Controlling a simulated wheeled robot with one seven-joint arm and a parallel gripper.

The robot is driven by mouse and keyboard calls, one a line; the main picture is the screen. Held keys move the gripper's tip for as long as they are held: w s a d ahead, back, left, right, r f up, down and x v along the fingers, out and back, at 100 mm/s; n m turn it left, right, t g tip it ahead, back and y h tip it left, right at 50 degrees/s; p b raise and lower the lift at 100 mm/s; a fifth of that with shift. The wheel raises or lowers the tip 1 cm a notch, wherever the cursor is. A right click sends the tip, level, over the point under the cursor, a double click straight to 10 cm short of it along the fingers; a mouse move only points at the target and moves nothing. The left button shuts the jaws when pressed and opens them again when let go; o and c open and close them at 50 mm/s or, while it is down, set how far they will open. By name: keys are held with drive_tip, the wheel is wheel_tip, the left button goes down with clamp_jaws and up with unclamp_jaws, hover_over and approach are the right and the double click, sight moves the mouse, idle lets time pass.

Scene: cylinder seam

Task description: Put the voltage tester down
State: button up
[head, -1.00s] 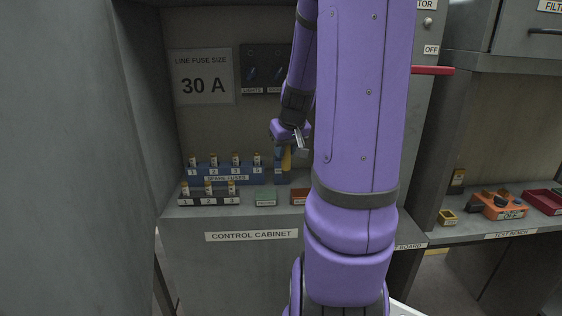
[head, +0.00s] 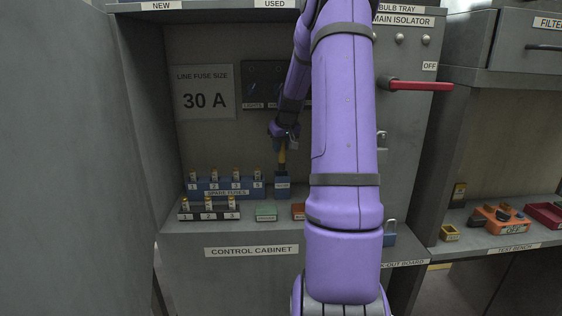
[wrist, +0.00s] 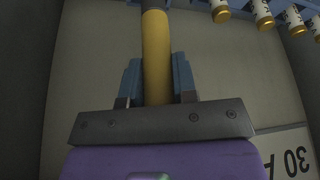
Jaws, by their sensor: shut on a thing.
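The voltage tester (head: 282,157) has a yellow body. In the head view it stands about upright, its lower end at a small blue holder (head: 282,187) at the right end of the spare fuse rack. My gripper (head: 284,140) is at its upper part. In the wrist view the yellow tester (wrist: 156,50) runs between my two blue-grey fingers (wrist: 157,80), which are shut on it. Its far end meets a blue piece at the top of that view. I cannot tell how deep it sits in the holder.
The blue spare fuse rack (head: 225,188) with several fuses stands just left of the holder. A lower fuse row (head: 209,215), a green box (head: 266,214) and a red box (head: 298,211) lie in front. A red isolator handle (head: 420,86) sticks out at the right.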

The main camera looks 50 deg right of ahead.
sight(281, 160)
drive_tip(key=shift+f, duration=1.25)
drive_tip(key=shift+w+d+f, duration=0.1)
drive_tip(key=shift+f, duration=1.55)
drive_tip(key=shift+f, duration=0.2)
drive_tip(key=o, duration=0.9)
drive_tip(key=shift+r, duration=0.1)
